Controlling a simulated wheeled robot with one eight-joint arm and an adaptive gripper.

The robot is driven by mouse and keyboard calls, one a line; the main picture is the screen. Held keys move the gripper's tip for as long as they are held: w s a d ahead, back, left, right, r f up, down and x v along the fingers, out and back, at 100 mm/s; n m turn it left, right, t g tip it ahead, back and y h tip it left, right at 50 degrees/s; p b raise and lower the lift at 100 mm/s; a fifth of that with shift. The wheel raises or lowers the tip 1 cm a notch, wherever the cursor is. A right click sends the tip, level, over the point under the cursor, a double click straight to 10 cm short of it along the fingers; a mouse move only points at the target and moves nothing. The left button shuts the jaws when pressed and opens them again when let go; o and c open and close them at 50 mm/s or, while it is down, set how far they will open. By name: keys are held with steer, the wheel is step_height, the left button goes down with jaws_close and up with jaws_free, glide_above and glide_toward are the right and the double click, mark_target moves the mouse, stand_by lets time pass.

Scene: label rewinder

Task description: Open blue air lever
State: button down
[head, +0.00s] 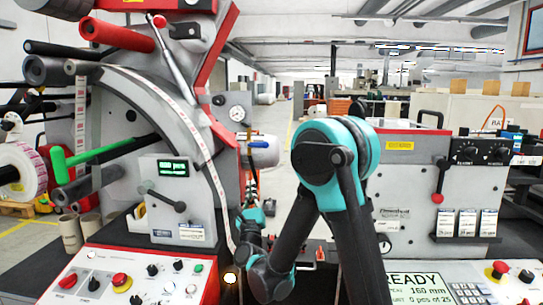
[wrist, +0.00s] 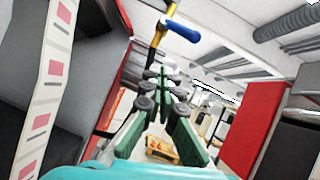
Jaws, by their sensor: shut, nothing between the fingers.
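The blue air lever (wrist: 180,31) shows at the top of the wrist view, a blue handle set across a yellow pipe or valve part. In the head view the lever (head: 258,144) is a small blue piece below and right of the round gauge. My gripper (wrist: 162,74) has green fingers with dark round joints. Its fingers are shut and empty, pointing up toward the lever, with the lever beyond the tips and apart from them in the picture. In the head view my gripper (head: 252,182) is small, dark and partly hidden, below the lever.
The label strip (wrist: 45,95) runs down the left of the wrist view beside a grey machine panel. A red panel (wrist: 252,130) stands at the right. The grey cabinet (head: 415,190) stands right.

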mark_target(257, 145)
steer(key=m+h, duration=0.1)
steer(key=d+m+h, duration=0.1)
steer(key=m, duration=0.1)
steer(key=m+h, duration=0.1)
steer(key=m, duration=0.1)
steer(key=shift+w+d+f+t, duration=0.15)
steer(key=shift+d+f+t, duration=0.1)
steer(key=shift+t, duration=0.05)
steer(key=shift+w, duration=0.1)
steer(key=s+r+x, duration=0.1)
steer(key=r+x, duration=0.1)
steer(key=x, duration=1)
steer(key=shift+r, duration=0.4)
